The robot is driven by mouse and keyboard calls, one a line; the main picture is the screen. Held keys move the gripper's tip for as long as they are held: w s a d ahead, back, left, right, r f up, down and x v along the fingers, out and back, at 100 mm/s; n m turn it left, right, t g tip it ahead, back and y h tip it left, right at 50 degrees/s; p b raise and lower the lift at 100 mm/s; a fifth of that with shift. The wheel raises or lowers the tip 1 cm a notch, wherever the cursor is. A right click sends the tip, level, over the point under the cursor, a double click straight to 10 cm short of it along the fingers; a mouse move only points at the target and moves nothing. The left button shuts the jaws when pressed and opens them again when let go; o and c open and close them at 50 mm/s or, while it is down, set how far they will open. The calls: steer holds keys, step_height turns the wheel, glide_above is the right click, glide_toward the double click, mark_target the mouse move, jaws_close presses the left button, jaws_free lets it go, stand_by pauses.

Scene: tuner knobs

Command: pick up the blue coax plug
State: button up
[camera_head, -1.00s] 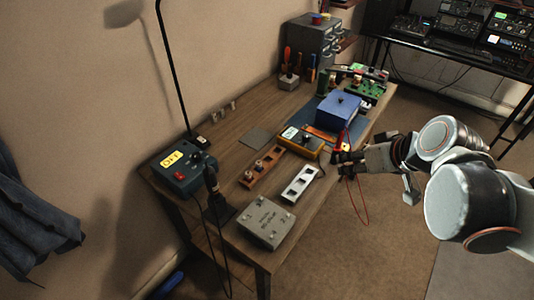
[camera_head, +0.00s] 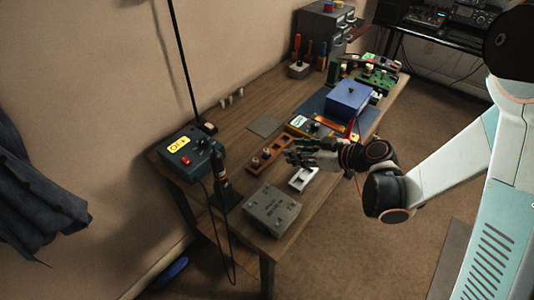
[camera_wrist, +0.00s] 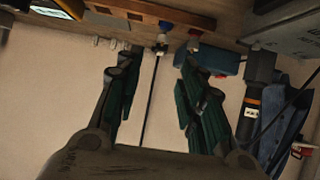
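I cannot pick out the blue coax plug for certain in either view. A wooden rack (camera_head: 268,160) with small knob-like pieces stands mid-table, and a white slotted bracket (camera_head: 302,178) lies to its right. My gripper (camera_head: 292,152) is over the table near both, partly covering them in the head view. In the wrist view its dark fingers are spread apart with nothing held between them (camera_wrist: 160,62). A small white and bluish piece (camera_wrist: 161,40) shows beyond the fingertips, too small to name.
A teal box with a yellow display (camera_head: 190,155), a soldering iron in its stand (camera_head: 224,192) and a grey box (camera_head: 271,210) are at the near end. A blue box (camera_head: 348,100) and green boards (camera_head: 376,78) are farther back. A thin lamp pole (camera_head: 180,60) rises at left.

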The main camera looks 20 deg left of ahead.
mark_target(267, 149)
steer(key=b+x, duration=0.2)
steer(key=x, duration=0.6)
steer(key=shift+a, duration=0.15)
steer(key=b+x, duration=0.2)
steer(key=x, duration=0.3)
steer(key=shift+s+a+f+b, duration=0.1)
steer(key=shift+s+a+b, duration=0.1)
steer(key=shift+b, duration=0.2)
jaws_close()
